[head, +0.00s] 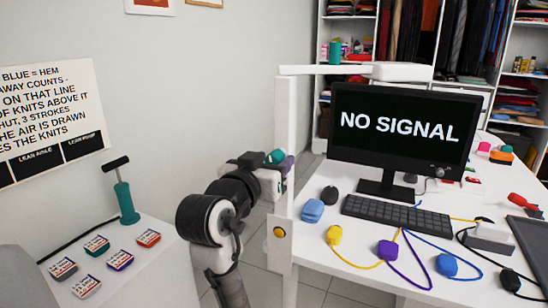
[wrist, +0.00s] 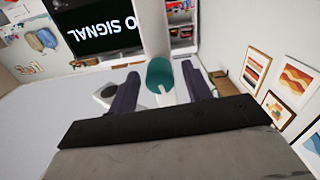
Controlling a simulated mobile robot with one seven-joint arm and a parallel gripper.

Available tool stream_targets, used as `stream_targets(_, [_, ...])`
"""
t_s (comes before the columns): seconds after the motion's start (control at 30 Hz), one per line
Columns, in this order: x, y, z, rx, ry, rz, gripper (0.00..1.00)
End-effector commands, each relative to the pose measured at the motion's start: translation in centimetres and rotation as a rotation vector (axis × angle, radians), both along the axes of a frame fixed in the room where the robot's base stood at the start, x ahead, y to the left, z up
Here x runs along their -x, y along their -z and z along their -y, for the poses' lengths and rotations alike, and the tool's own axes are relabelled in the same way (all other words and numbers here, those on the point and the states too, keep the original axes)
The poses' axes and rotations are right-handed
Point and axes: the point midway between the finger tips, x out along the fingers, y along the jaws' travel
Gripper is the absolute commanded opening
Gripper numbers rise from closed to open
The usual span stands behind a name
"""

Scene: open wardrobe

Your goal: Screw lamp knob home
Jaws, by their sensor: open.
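The lamp is a white post (head: 285,130) at the desk's left corner, with a long arm and a flat lamp head (head: 402,72) on top. A teal knob (head: 275,157) shows by the post in the head view, partly hidden by my gripper (head: 279,166). In the wrist view the round teal knob (wrist: 160,72), with a pale mark, sits between the two dark fingers of my gripper (wrist: 161,76). The fingers are open on either side of it, with visible gaps. How far the knob is seated cannot be told.
The desk (head: 325,232) holds a monitor (head: 402,130), a keyboard (head: 397,215) and several coloured cable plugs. A round yellow button (head: 279,232) is low on the post. A side table (head: 125,262) with small labelled boxes and a teal T-handled tool (head: 125,198) stands left.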

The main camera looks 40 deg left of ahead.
Motion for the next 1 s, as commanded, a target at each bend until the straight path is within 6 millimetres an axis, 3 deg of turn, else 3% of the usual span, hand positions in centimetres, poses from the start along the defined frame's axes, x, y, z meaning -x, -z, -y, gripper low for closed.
stream_targets(0.1, [0.00, 0.01, 0.01, 0.000, 0.000, 0.000, 0.46])
stream_targets(0.4, [0.00, -0.01, 0.01, -0.001, 0.000, 0.000, 0.07])
stream_targets(0.47, [0.00, 0.00, 0.01, -0.003, 0.000, 0.000, 0.02])
stream_targets(1.0, [0.02, 0.19, -0.03, -0.408, -0.002, -0.096, 0.02])
